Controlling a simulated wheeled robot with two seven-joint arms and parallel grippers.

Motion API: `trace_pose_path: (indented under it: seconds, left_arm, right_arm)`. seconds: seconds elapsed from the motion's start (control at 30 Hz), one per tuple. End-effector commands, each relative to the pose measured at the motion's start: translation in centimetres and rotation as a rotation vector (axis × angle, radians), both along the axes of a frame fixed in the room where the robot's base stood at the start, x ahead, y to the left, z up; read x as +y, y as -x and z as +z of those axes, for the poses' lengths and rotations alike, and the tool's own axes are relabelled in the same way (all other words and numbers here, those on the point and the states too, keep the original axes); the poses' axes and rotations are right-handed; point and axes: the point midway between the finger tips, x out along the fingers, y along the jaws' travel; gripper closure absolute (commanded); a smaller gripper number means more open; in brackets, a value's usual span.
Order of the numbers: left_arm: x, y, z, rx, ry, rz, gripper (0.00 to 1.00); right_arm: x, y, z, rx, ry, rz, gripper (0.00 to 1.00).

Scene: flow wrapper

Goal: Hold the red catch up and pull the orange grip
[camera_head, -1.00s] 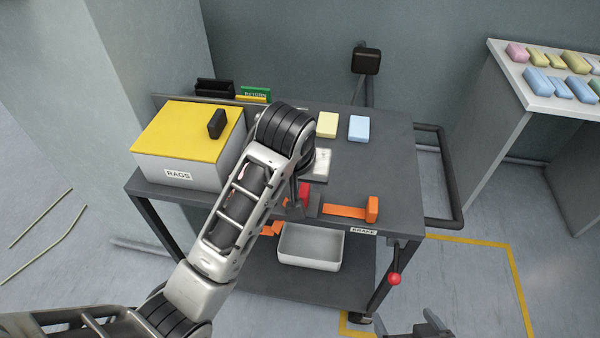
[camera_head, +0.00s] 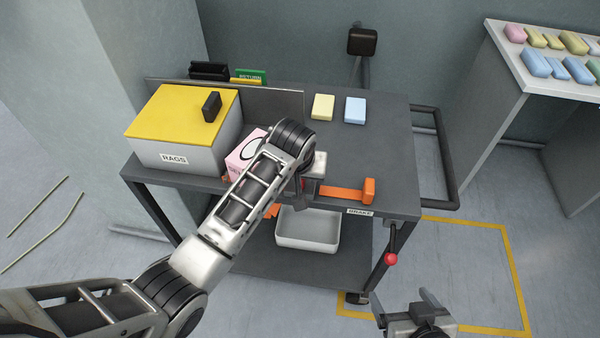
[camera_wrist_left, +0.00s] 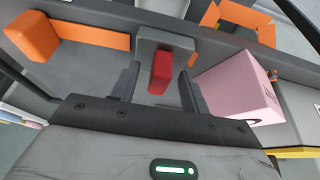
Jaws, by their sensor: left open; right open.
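The red catch (camera_wrist_left: 160,72) is a small upright block in the left wrist view. My left gripper (camera_wrist_left: 158,80) is open, with one finger on each side of the catch; I cannot tell whether they touch it. In the head view my left arm hides most of this spot. The orange grip (camera_head: 369,190) is a block at the right end of a flat orange bar (camera_head: 342,194) along the cart's front edge. It also shows at the upper left of the left wrist view (camera_wrist_left: 30,38). My right gripper (camera_head: 405,304) is open and empty, low in front of the cart.
A pink box (camera_head: 240,152) stands left of the catch, beside the yellow-lidded RAGS box (camera_head: 190,165). Yellow (camera_head: 323,107) and blue (camera_head: 355,110) blocks lie behind. A white bin (camera_head: 308,240) sits below. A red-knobbed brake lever (camera_head: 391,258) hangs near the right leg.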

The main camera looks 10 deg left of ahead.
Motion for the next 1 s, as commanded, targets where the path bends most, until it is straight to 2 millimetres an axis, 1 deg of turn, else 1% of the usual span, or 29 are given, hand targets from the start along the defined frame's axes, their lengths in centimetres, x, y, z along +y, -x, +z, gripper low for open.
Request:
trace_pose_path:
  seconds: [0.23,0.27,0.3,0.37,0.4,0.43,0.67,1.0]
  left_arm:
    - [0.0,-0.1,-0.1,-0.001,0.0,0.0,0.55]
    - [0.0,0.0,-0.1,-0.001,0.0,0.0,0.57]
    - [0.0,0.0,-0.1,-0.001,0.0,0.0,0.68]
    - [0.0,0.0,-0.1,0.0,0.0,0.0,0.85]
    - [0.0,0.0,-0.1,0.0,0.0,0.0,0.96]
    - [0.0,0.0,-0.1,0.0,0.0,0.0,1.0]
    - [0.0,0.0,0.1,-0.001,0.0,0.0,1.0]
    - [0.0,0.0,1.8,-0.001,0.001,-0.001,1.0]
  right_arm:
    - [0.0,0.0,0.0,0.0,0.0,0.0,0.15]
    - [0.0,0.0,0.0,0.0,0.0,0.0,0.15]
    - [0.0,0.0,0.0,0.0,0.0,0.0,0.15]
    - [0.0,0.0,0.0,0.0,0.0,0.0,0.15]
    - [0.0,0.0,0.0,0.0,0.0,0.0,0.15]
    - [0.0,0.0,0.0,0.0,0.0,0.0,0.15]
    - [0.0,0.0,0.0,0.0,0.0,0.0,0.15]
    - [0.0,0.0,0.0,-0.001,0.0,0.0,0.15]
